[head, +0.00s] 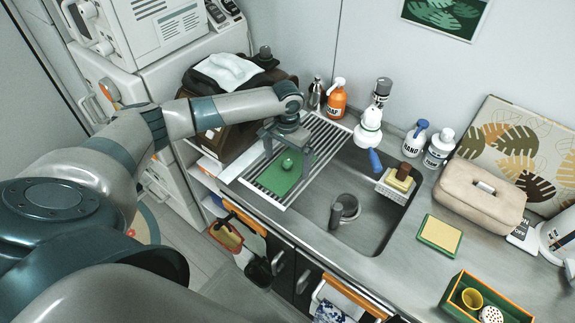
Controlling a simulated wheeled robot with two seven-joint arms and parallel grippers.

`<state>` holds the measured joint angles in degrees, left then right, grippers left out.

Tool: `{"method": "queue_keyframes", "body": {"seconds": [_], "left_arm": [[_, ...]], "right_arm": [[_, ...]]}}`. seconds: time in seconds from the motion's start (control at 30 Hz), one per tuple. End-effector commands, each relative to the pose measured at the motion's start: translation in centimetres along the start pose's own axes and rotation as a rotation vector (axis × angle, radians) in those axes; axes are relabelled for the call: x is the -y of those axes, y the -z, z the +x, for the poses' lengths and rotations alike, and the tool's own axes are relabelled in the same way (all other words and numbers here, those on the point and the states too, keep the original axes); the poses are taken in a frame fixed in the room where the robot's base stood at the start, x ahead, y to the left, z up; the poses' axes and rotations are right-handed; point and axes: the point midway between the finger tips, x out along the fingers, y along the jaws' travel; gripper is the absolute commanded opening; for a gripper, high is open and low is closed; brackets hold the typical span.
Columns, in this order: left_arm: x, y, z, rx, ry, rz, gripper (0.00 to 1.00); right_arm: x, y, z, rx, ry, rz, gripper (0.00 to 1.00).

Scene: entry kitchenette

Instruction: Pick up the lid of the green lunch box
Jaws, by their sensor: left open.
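A flat green lid (277,180) with a round green knob (288,163) lies on the slatted drying rack (262,190) at the left of the sink. My left gripper (288,156) is above the lid, with its fingers open on either side of the knob. I cannot tell whether the fingers touch the lid; the gripper hides part of its far end. An open green box (455,303) with an orange rim stands at the lower right, holding a yellow cup and a white shaker-like item; it may be the lunch box. My right gripper is not in view.
The sink (376,220) lies right of the rack. An orange soap bottle (337,100) and other bottles stand behind. A beige handled box (478,198) and a green-edged yellow pad (440,235) sit on the right counter. A dark bag (205,78) is at the left.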

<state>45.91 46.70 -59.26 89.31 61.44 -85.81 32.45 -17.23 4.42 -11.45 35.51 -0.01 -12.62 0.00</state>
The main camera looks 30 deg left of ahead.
Motion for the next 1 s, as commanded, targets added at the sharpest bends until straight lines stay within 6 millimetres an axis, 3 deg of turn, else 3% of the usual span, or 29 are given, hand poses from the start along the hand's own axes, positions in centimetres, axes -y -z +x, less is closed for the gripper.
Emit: {"method": "queue_keyframes", "body": {"seconds": [0.2,0.63,0.8,1.0], "left_arm": [[-0.1,0.0,1.4,0.0,-0.001,0.001,1.0],[0.0,0.0,1.4,-0.001,0.0,0.001,1.0],[0.0,0.0,1.4,-0.001,0.0,0.001,0.59],[0.0,0.0,1.3,-0.001,0.0,0.001,0.59]], "right_arm": [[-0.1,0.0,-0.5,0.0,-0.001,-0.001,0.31],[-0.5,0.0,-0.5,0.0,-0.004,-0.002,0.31],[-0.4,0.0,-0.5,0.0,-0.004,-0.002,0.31],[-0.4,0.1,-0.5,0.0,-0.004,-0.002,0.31]]}}
